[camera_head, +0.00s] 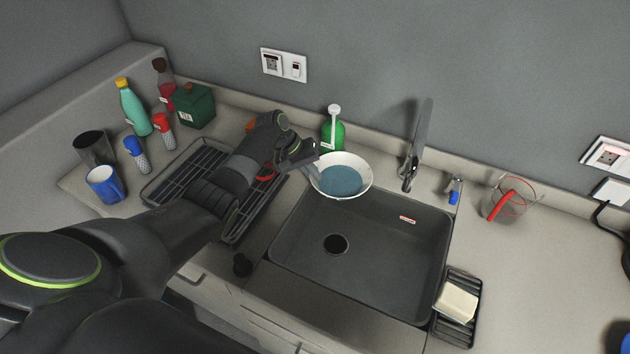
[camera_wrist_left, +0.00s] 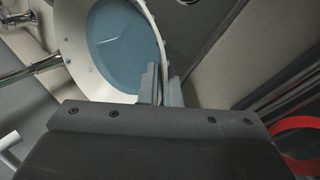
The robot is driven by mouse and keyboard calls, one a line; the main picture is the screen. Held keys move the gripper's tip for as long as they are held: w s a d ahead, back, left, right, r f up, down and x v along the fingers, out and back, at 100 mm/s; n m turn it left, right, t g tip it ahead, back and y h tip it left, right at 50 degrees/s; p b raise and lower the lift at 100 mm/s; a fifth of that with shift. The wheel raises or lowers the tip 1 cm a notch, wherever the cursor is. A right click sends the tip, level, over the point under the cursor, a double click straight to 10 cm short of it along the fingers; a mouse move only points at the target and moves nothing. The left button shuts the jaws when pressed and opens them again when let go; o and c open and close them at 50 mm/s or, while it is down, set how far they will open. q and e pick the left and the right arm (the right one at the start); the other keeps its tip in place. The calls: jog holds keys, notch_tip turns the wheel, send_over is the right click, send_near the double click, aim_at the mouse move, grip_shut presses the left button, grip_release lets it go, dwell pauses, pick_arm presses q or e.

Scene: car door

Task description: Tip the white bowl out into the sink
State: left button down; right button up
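The white bowl (camera_head: 351,161) holds blue-grey liquid and is at the back left of the sink (camera_head: 375,250), over its rear edge. I cannot tell whether it touches the counter. My left gripper (camera_head: 312,166) is at the bowl's left rim. In the left wrist view its two fingers (camera_wrist_left: 162,88) are close together with the rim of the bowl (camera_wrist_left: 80,70) between them, so it is shut on the rim. The bowl looks roughly level in the head view. The sink basin is empty, with a round drain at its left. My right gripper is not in view.
The faucet (camera_head: 415,150) stands just right of the bowl, and a green soap bottle (camera_head: 333,133) stands behind it. A black dish rack (camera_head: 190,168) lies under my left arm. A soap holder (camera_head: 458,304) sits at the sink's right edge, with a measuring cup (camera_head: 508,200) farther right.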

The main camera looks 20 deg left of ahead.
pick_arm(q)
jog(key=shift+s+d+f+t+p, duration=0.15)
jog(key=shift+s+d+t+p, duration=0.1)
jog(key=shift+s+t+p, duration=0.35)
jog(key=shift+s+d+f+y+p, duration=0.1)
jog(key=shift+s+f+y+p, duration=0.2)
jog(key=shift+f+p, duration=0.15)
jog(key=shift+s+d+r+m+t+p, duration=0.1)
jog(key=shift+s+d+m+t+p, duration=0.15)
jog(key=shift+s+m+t+p, duration=0.3)
jog(key=shift+t, duration=0.35)
jog(key=shift+s+d+r+t+y+p, duration=0.1)
jog(key=shift+s+d+t+y+p, duration=0.15)
jog(key=shift+s+p, duration=0.15)
jog(key=shift+s+d+r+t+y+p, duration=0.15)
jog(key=shift+s+t+p, duration=0.15)
jog(key=shift+s, duration=0.15)
jog(key=shift+s+f, duration=0.1)
jog(key=shift+s, duration=0.1)
